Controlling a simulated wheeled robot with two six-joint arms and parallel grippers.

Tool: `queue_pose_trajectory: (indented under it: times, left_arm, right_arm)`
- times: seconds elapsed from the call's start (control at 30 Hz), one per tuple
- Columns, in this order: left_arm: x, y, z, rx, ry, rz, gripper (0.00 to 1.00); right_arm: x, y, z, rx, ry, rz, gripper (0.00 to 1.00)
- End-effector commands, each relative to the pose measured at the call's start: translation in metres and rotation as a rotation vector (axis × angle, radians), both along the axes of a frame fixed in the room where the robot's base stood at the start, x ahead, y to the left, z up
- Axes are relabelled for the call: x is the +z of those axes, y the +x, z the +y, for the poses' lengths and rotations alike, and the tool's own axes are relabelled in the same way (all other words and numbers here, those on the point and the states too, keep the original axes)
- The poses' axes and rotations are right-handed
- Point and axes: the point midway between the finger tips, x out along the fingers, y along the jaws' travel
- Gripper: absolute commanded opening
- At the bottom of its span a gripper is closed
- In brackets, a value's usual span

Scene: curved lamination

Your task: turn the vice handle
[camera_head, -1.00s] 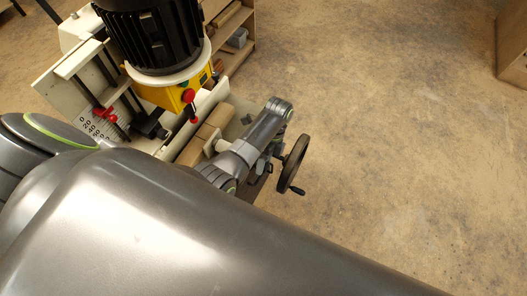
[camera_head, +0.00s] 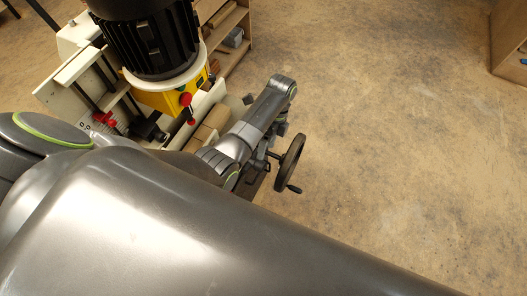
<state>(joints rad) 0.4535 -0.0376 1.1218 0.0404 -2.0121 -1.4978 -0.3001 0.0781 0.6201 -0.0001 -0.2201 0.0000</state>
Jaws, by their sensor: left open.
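The vice handle is a black handwheel (camera_head: 291,162) with a small crank knob (camera_head: 294,189) at its lower side. It stands at the right end of the machine's vice, and its rim is seen at a slant. My left arm comes in from the left and bends over the vice. My left gripper (camera_head: 275,143) is open just left of the wheel, mostly hidden below my wrist. I cannot tell whether it touches the wheel. The vice body is largely covered by my arm. My right gripper is not in view.
A machine with a black motor (camera_head: 152,38) and a yellow control box (camera_head: 172,97) stands left of the wheel. A wooden shelf (camera_head: 224,40) is behind it. Another wooden cabinet (camera_head: 508,42) is at the top right. The floor right of the wheel is clear.

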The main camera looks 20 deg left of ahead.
Motion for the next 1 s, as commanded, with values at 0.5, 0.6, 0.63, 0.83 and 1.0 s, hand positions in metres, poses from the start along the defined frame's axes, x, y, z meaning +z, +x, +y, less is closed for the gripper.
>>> queue_pose_trajectory:
  times: [0.5,0.6,0.63,0.83,1.0]
  left_arm:
    - [0.082,0.039,-0.002,-0.001,-0.002,0.001,0.57]
    - [0.087,0.041,-0.002,0.0,-0.001,0.002,0.57]
    - [0.088,0.042,-0.002,0.0,-0.001,0.002,0.57]
    - [0.089,0.043,-0.002,0.0,-0.001,0.002,0.57]
    - [0.089,0.043,-0.002,0.0,-0.001,0.001,0.57]
  right_arm:
    - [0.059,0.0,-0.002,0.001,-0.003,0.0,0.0]
    - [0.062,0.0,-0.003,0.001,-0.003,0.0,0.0]
    - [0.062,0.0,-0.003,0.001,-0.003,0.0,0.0]
    - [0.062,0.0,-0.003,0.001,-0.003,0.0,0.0]
    - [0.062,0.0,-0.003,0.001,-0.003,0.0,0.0]
